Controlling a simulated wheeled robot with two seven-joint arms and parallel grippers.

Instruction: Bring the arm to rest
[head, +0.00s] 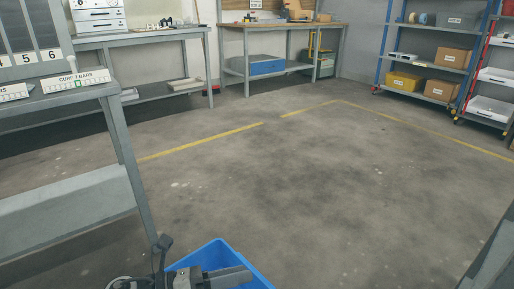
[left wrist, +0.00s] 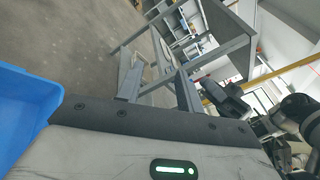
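My left gripper (head: 230,278) is at the bottom edge of the head view, partly cut off. It shows in front of the blue crate (head: 222,247). I cannot tell whether its fingers are open or shut, and I see nothing clearly held in it. The blue crate also shows at the left edge of the left wrist view (left wrist: 25,105). Its inside is mostly hidden. My right gripper is not in view.
A grey bench (head: 62,97) with a "CURE 7 BARS" label stands at the left. Farther back are a workbench (head: 283,25) and a blue-framed shelf (head: 430,65) with boxes. The floor (head: 290,190) with yellow lines is clear in the middle.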

